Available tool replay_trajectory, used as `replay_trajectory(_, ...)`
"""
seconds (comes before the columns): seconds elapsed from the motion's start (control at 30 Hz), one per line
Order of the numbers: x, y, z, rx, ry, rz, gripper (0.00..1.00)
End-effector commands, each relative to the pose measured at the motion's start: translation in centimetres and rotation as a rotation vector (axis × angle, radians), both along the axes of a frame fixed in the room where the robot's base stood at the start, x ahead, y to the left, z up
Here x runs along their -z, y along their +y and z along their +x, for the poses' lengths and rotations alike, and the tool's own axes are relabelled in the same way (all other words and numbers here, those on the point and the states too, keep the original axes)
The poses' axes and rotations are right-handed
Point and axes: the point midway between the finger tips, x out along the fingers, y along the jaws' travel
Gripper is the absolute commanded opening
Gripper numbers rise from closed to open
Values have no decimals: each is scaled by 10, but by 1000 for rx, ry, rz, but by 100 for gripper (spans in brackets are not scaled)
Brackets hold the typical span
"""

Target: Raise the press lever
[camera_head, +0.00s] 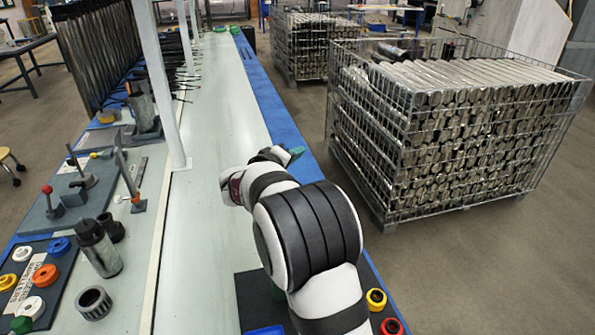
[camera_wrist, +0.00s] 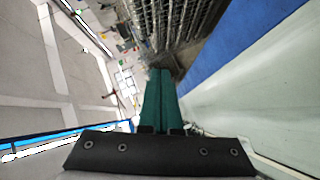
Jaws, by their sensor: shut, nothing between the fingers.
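A grey plate (camera_head: 72,203) at the left of the bench carries a small post with a red knob (camera_head: 47,189) and a thin dark lever (camera_head: 73,158) tilted up to the left. Beside it, a flat grey lever-like bar (camera_head: 123,170) leans upward from an orange part (camera_head: 138,201). I cannot tell for sure which one is the press lever. My gripper (camera_head: 293,154) is over the bench's right side, well to the right of both and apart from them. In the wrist view its green fingers (camera_wrist: 160,95) are together, with nothing between them.
A dark cylinder (camera_head: 98,248) and a ribbed ring (camera_head: 94,303) stand at the front left, near a board of coloured rings (camera_head: 45,275). White posts (camera_head: 164,80) rise from the bench. A wire crate of metal tubes (camera_head: 455,125) stands right of the bench. The pale bench middle (camera_head: 190,240) is clear.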

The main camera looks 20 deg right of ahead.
Motion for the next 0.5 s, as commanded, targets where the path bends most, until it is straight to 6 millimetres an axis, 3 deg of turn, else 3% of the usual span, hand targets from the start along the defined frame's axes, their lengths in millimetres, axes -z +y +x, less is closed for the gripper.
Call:
replay_trajectory(0.1, 32, 38, -27, 137, 152, -225, 0)
replay_trajectory(0.27, 49, 70, -62, 244, 321, -446, 0)
replay_trajectory(0.37, 51, 76, -70, 266, 361, -496, 0)
replay_trajectory(0.5, 52, 60, -64, 273, 366, -501, 0)
